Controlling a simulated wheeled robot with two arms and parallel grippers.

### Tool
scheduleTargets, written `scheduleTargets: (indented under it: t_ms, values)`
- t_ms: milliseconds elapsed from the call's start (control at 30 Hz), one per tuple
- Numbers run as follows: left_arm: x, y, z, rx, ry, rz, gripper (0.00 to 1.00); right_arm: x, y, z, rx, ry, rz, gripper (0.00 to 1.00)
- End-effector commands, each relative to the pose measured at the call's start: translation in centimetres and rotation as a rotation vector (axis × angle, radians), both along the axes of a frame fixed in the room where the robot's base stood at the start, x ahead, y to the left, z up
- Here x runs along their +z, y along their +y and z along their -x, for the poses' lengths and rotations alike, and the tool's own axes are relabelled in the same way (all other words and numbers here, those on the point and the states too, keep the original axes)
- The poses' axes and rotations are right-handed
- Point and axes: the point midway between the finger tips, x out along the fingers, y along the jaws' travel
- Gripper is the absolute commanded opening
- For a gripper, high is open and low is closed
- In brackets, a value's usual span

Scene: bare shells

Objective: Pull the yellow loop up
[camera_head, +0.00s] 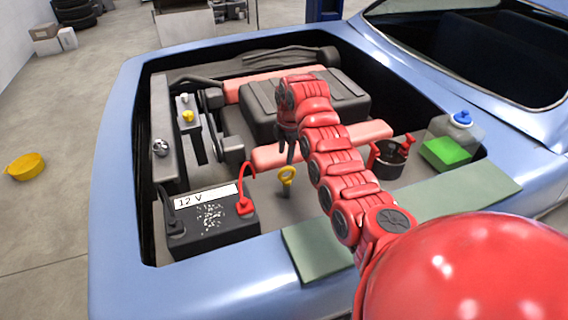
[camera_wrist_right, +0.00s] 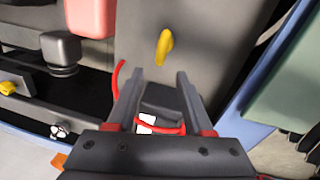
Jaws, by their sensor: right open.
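The yellow loop (camera_head: 287,174) stands upright on a short dark stem in the engine bay, to the right of the battery. My right gripper (camera_head: 291,152) points down just above and behind the loop in the head view. In the right wrist view the yellow loop (camera_wrist_right: 165,46) lies beyond the open fingertips (camera_wrist_right: 160,74), roughly in line with the gap between them. The fingers are apart and nothing is between the tips. My left gripper is not in view.
The black 12 V battery (camera_head: 212,228) with its red cable (camera_head: 246,188) stands close left of the loop. The blue body edge (camera_head: 215,284) runs in front.

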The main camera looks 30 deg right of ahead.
Motion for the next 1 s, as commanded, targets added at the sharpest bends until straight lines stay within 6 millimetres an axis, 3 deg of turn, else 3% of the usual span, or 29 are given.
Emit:
scheduleTargets:
  t_ms: [33, 200, 400, 833, 1000]
  values:
    - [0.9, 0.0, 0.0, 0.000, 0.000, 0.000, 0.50, -0.9, 0.1, 0.0, 0.000, 0.007, -0.003, 0.52]
    - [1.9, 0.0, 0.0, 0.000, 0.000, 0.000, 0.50, -4.4, 0.0, -0.5, 0.000, 0.006, -0.002, 0.52]
    - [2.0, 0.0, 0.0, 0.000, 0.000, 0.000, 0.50, -6.7, 0.0, -1.0, 0.003, 0.004, 0.000, 0.52]
    - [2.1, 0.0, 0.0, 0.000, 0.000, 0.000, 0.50, -7.4, -0.2, -1.2, -0.001, -0.002, 0.001, 0.52]
    - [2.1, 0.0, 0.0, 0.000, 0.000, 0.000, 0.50, -7.4, -0.2, -1.1, -0.001, -0.002, 0.001, 0.21]
